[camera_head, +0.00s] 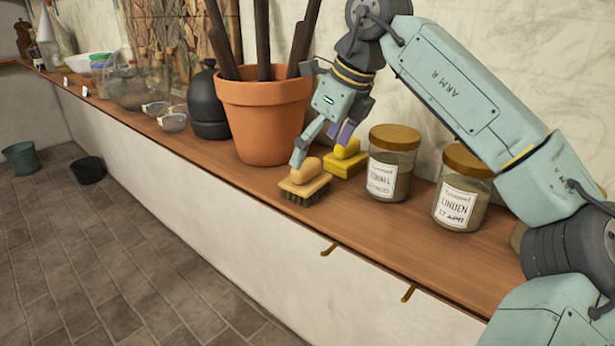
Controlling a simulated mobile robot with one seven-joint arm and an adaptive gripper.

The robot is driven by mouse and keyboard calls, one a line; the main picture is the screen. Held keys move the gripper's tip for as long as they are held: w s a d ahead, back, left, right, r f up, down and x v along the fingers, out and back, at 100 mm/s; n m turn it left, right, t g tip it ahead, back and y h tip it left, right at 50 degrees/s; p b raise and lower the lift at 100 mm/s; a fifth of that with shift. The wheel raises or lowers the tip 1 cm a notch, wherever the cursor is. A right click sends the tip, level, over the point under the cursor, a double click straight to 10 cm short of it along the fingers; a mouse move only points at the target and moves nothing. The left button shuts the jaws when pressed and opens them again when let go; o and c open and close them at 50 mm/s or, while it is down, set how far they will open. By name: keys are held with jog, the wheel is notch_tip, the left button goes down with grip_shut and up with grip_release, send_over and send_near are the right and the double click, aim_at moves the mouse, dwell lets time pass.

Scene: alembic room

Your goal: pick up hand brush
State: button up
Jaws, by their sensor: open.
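The hand brush (304,187) has a tan wooden block with a rounded grip and dark bristles. It rests bristles down on the wooden shelf (262,183), near the front edge. My gripper (322,150) is open and comes down from above, just behind and above the brush. One pale green finger reaches down close to the brush's grip; I cannot tell whether it touches. The other finger, with a purple-grey pad, is farther right, in front of a yellow block-shaped object (346,163). Nothing shows between the fingers.
A terracotta pot (262,120) with dark stems stands close left of my gripper. Two labelled jars, one (390,165) near and another (462,190), stand to the right. A black bottle (208,105) is left of the pot. Small hooks (329,250) stick out below the shelf edge.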

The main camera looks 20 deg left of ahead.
aim_at(311, 164)
jog(key=shift+s+p+x, duration=0.1)
jog(key=shift+p+x, duration=0.45)
jog(key=shift+x, duration=1.15)
jog(key=shift+s+p+x, duration=0.15)
jog(key=shift+p+x, duration=0.4)
jog(key=shift+x, duration=1.15)
jog(key=shift+a, duration=0.1)
jog(key=c, duration=1.3)
notch_tip(311, 164, up, 10)
jog(key=shift+r+b, duration=0.1)
jog(key=shift+b, duration=0.9)
jog(key=o, duration=0.7)
jog(key=shift+c, duration=0.2)
jog(key=c, duration=0.5)
